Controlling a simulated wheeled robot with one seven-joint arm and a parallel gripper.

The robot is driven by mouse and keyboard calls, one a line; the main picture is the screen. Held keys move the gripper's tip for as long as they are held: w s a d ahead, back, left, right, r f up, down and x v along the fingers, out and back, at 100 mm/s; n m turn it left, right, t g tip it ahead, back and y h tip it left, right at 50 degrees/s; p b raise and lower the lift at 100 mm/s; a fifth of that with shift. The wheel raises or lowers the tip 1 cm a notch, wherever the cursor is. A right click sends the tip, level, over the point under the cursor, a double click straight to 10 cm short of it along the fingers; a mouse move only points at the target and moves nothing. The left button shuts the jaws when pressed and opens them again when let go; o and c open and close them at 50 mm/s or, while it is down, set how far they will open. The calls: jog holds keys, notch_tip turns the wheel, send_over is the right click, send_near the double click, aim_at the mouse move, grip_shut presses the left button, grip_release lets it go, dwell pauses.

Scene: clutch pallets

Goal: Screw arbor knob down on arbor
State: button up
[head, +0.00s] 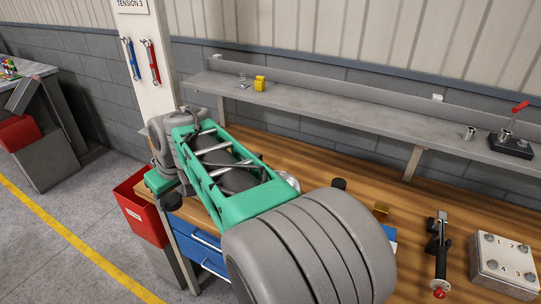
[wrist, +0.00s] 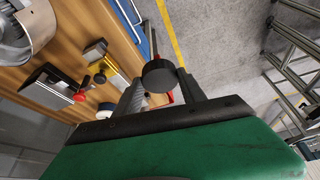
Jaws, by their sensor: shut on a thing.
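In the wrist view my gripper (wrist: 160,88) is shut on a black round knob (wrist: 158,74), which I take for the arbor knob. The knob sits between the two grey fingers, near their tips. I cannot tell whether this is the arbor or whether the knob is on a thread. In the head view my own arm covers the middle, and the gripper's end is mostly hidden beside the bench's left end.
A grey shelf (head: 330,112) runs behind. A red bin (head: 140,210) stands at the left end. Blue drawers (head: 195,238) are below.

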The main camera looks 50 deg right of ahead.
jog(key=s+d+n, duration=0.1)
jog(key=s+d, duration=0.2)
jog(key=d, duration=0.6)
jog(key=s+d+r+n+y+p, duration=0.1)
jog(key=s+d, duration=0.2)
jog(key=d, duration=0.6)
jog(key=s+d+n, duration=0.2)
jog(key=s+d, duration=0.2)
jog(key=d, duration=0.5)
jog(key=shift+d+r+y, duration=0.25)
jog(key=shift+r+y, duration=0.05)
jog(key=shift+s+d+f, duration=0.1)
jog(key=shift+s+d, duration=0.05)
jog(key=shift+s, duration=0.05)
notch_tip(320, 180, down, 4)
jog(key=b, duration=0.4)
jog(key=shift+f, duration=0.25)
jog(key=shift+r, duration=0.15)
jog(key=shift+f, duration=0.5)
jog(key=shift+f+b, duration=0.4)
jog(key=shift+b, duration=0.2)
